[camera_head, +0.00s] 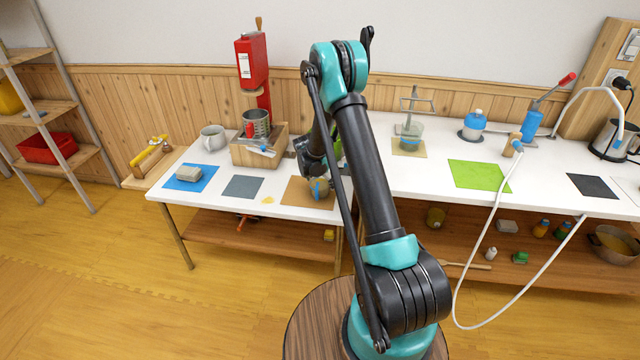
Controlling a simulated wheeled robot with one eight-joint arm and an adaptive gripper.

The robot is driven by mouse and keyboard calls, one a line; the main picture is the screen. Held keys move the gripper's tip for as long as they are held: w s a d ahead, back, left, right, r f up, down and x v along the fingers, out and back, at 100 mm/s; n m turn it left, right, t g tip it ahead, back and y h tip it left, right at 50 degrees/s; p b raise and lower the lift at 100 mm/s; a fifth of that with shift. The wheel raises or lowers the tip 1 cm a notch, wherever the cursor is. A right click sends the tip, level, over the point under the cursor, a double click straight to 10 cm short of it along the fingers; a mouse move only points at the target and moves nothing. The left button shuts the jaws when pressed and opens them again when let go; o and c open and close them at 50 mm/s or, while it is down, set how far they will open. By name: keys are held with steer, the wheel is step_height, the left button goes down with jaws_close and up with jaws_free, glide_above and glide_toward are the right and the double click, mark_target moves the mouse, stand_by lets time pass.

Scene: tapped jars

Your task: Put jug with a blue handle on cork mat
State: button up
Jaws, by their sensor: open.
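A small rounded brown jug with a blue part that looks like its handle (319,188) stands on the brown, cork-coloured mat (295,190) on the left white table. It is at the mat's right side. My gripper (318,172) is open, pointing down just above or around this jug. My own arm hides much of the gripper, and I cannot tell whether the fingers touch the jug.
A grey mug (212,138), a wooden box (254,151) and a red dispenser (252,62) stand behind. A blue mat (190,178) holds a grey block. A dark grey mat (244,187) is bare. A green mat (478,175) is free; a white hose (487,215) hangs over the right table's edge.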

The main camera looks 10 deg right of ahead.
steer(key=v, duration=1.2)
steer(key=s+d+r+m, duration=0.3)
steer(key=s+r+m, duration=0.3)
steer(key=s, duration=0.2)
steer(key=s+d+r+m+y, duration=0.1)
steer(key=s+d+m, duration=0.1)
steer(key=s+m, duration=0.9)
steer(key=s+d+r+m+y, duration=0.1)
steer(key=s+d+m+y, duration=0.1)
steer(key=s+m, duration=0.8)
steer(key=s, duration=0.9)
steer(key=shift+s+m+t, duration=0.2)
steer(key=shift+m+t, duration=0.2)
